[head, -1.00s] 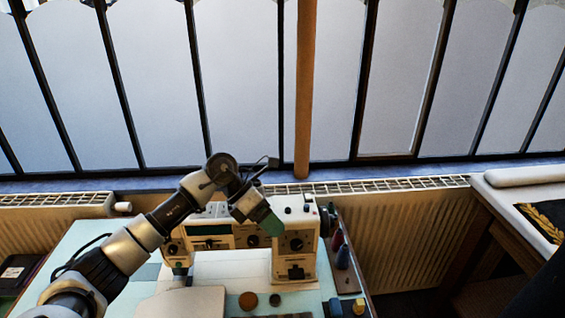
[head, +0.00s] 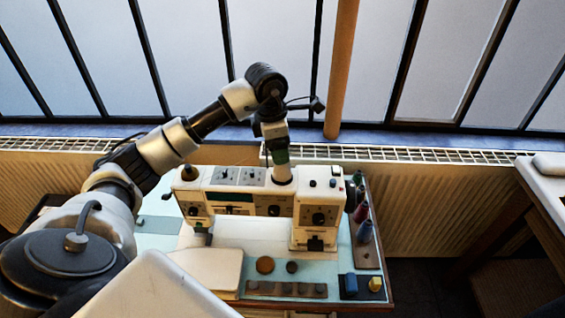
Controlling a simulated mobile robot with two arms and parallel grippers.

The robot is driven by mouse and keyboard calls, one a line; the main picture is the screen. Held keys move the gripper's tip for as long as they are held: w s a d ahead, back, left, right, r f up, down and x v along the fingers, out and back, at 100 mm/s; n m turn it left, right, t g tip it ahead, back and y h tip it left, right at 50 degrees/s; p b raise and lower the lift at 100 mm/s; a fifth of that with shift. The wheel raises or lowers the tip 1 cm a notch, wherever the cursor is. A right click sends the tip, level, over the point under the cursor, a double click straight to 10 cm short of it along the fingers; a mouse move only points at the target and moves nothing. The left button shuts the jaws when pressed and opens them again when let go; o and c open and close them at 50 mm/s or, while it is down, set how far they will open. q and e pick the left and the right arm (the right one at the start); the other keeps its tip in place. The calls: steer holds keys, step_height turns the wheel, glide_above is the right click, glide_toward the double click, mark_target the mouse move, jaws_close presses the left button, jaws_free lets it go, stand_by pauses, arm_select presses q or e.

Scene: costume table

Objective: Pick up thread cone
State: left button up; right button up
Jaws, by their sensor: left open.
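My left gripper (head: 281,157) points down over the top of the white sewing machine (head: 318,205). Its jaws are open, with green at the tip. A pale, cone-like piece (head: 283,175) stands on the machine directly below the tip; I cannot tell whether they touch. Several thread cones stand in a row along the table's right side, among them a red cone (head: 361,212) and a blue cone (head: 365,232). The left gripper is apart from that row, to its left. My right gripper is not in view.
The table (head: 152,241) also holds a brown disc (head: 265,265), a dark disc (head: 292,267), a strip with several round pieces (head: 286,289), a blue block (head: 350,284) and a yellow block (head: 375,284). A radiator (head: 430,205) and a barred window stand behind.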

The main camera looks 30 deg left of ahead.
arm_select(q)
steer(key=f, duration=0.1)
steer(key=f+p, duration=0.1)
steer(key=f, duration=0.1)
steer(key=shift+w+d+f+p, duration=0.2)
steer(key=shift+w+d+p, duration=0.05)
steer(key=shift+d+p, duration=0.15)
steer(key=shift+f, duration=0.35)
steer(key=shift+w, duration=0.1)
steer(key=shift+c, duration=0.5)
steer(key=shift+c, duration=1.1)
steer(key=c, duration=0.6)
steer(key=shift+c, duration=0.2)
steer(key=shift+r, duration=0.1)
